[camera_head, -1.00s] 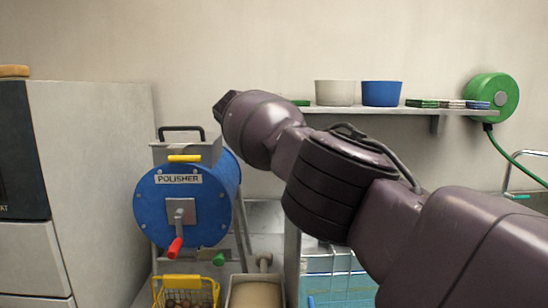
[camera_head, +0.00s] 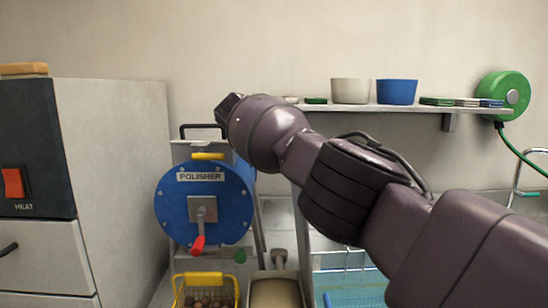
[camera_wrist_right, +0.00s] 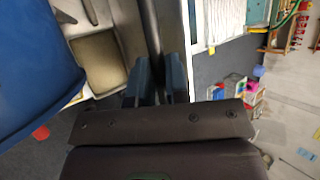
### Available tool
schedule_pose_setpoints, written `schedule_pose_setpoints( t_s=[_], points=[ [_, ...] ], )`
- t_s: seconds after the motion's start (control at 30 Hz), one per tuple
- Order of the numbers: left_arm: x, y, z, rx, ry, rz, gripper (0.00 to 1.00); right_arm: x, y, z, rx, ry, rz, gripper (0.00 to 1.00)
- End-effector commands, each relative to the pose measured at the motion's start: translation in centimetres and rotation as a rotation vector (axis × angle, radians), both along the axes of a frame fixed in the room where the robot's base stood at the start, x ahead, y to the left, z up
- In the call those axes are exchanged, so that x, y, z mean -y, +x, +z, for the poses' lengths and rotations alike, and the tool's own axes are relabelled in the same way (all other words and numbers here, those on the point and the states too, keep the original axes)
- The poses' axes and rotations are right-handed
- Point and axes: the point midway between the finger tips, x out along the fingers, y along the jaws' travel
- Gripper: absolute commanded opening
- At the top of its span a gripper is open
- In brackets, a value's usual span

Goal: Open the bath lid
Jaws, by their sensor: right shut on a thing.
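The bath (camera_head: 345,283) is low in the head view, right of the polisher, with blue water and wire bars partly covered by my right arm. A pale upright panel (camera_head: 303,232), which looks like the bath lid on edge, stands at the bath's left side. In the right wrist view, the bath (camera_wrist_right: 222,20) is at the top, right of my fingers. My right gripper (camera_wrist_right: 155,82) is shut on the thin grey edge of this panel (camera_wrist_right: 149,30); the contact is hard to make out. In the head view, my arm hides its fingers. My left gripper is out of view.
The blue polisher (camera_head: 205,205) with its red crank handle stands left of the panel. A yellow basket (camera_head: 205,280) and a tan bin (camera_head: 276,290) sit below it. A heater cabinet (camera_head: 105,170) is at left. A wall shelf (camera_head: 420,109) holds bowls.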

Motion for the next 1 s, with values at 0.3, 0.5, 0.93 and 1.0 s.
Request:
schedule_pose_setpoints(
  t_s=[0.3,0.5,0.93,1.0],
  points=[
    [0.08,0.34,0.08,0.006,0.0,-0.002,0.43,-0.17,-0.11,-1.4,-0.017,0.007,-0.002,0.0],
    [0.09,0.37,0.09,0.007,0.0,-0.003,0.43,-0.31,-0.14,-1.45,-0.018,0.007,0.0,0.0],
    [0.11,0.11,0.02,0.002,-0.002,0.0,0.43,-0.22,-0.07,-1.05,-0.011,0.005,0.003,0.4],
    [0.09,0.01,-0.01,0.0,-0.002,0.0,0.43,-0.2,-0.06,-0.93,-0.01,0.004,0.003,0.4]
  ],
)
